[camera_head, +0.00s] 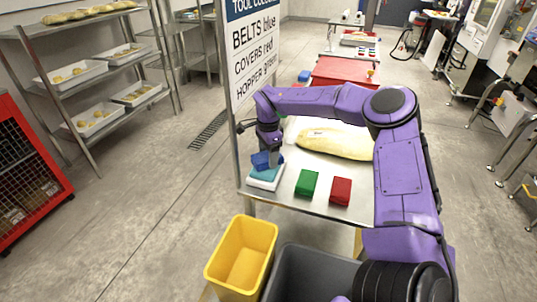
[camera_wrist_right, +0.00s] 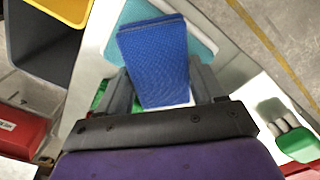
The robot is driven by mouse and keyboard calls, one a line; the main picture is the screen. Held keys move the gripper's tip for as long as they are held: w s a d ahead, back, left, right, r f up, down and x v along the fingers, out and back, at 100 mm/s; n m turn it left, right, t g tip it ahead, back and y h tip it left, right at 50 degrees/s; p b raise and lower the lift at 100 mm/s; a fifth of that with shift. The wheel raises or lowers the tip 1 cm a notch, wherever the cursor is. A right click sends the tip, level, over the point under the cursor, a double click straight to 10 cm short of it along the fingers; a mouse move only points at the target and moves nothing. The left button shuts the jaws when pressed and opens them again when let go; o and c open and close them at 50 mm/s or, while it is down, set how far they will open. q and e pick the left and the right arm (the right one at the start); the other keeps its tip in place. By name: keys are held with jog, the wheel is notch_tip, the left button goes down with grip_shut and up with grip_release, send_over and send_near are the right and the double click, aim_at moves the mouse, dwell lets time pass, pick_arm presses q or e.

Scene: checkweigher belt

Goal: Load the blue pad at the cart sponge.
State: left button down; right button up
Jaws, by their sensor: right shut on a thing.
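My right gripper (camera_head: 273,163) is shut on the blue pad (camera_head: 261,160) at the left end of the cart top. In the right wrist view the blue pad (camera_wrist_right: 153,62) sits between the two grey fingers (camera_wrist_right: 162,90). A teal sponge (camera_head: 266,173) on a white base (camera_head: 263,185) is right under the pad. The sponge also shows behind the pad in the right wrist view (camera_wrist_right: 200,45). I cannot tell whether pad and sponge touch. A green pad (camera_head: 306,183) and a red pad (camera_head: 341,191) lie to the right. My left gripper is out of view.
A long pale yellow item (camera_head: 335,143) lies behind the pads. A sign board (camera_head: 254,50) stands at the cart's left edge. A yellow bin (camera_head: 241,254) and a dark grey bin (camera_head: 305,275) stand in front.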

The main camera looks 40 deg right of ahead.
jog(key=shift+f+b, duration=0.55)
jog(key=shift+f, duration=0.45)
dwell(0.8)
jog(key=shift+r, duration=0.1)
dwell(0.3)
notch_tip(320, 180, up, 7)
jog(key=p, duration=0.6)
jog(key=shift+p, duration=0.4)
dwell(0.3)
